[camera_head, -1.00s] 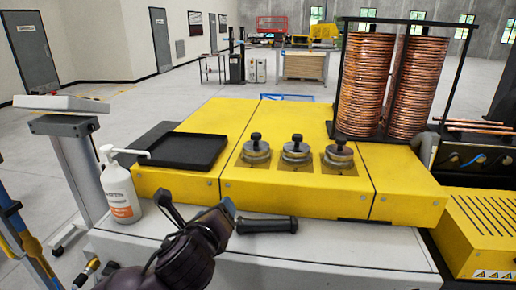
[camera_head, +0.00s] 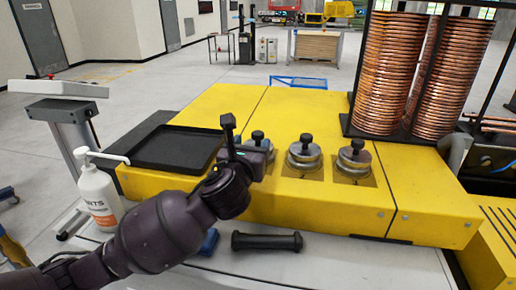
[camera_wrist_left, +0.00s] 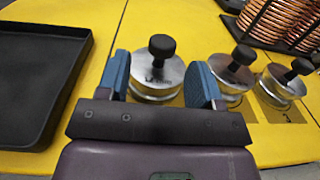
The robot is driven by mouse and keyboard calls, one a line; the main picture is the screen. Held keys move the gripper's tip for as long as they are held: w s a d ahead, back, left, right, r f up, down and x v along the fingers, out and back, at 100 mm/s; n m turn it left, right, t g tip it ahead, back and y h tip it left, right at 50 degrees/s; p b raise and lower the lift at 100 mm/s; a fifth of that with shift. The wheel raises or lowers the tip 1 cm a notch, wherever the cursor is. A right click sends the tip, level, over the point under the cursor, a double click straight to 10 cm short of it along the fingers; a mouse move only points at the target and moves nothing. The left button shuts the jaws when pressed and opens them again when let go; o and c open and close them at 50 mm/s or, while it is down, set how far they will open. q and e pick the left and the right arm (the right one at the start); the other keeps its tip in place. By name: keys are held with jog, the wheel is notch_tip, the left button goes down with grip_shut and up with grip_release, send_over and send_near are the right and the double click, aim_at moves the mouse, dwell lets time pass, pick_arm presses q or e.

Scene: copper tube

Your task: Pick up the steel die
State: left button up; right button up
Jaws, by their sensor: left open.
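Three steel dies with black knobs sit in a row on the yellow machine top. In the head view the left die (camera_head: 258,140) is partly hidden by my left gripper (camera_head: 244,150); the middle die (camera_head: 304,154) and right die (camera_head: 354,159) are clear. In the left wrist view, my left gripper (camera_wrist_left: 160,82) is open with blue-padded fingers on either side of the left die (camera_wrist_left: 157,76). Whether the pads touch it I cannot tell. The middle die (camera_wrist_left: 235,73) stands just right of the right finger. My right gripper is not in view.
A black tray (camera_head: 178,150) lies left of the dies. A white pump bottle (camera_head: 98,198) stands at the front left. A black handle (camera_head: 267,241) and a small blue thing (camera_head: 209,241) lie on the front ledge. Copper coils (camera_head: 390,75) stand behind right.

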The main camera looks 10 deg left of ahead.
aim_at(256, 135)
pick_arm(q)
jog(key=shift+w+d+r+p, duration=0.15)
jog(key=shift+w+p, duration=0.15)
jog(key=shift+w, duration=1.05)
jog(key=shift+w+d+r+p, duration=0.15)
jog(key=shift+w+p, duration=0.15)
jog(key=shift+w, duration=1)
grip_shut()
jog(key=shift+r, duration=0.1)
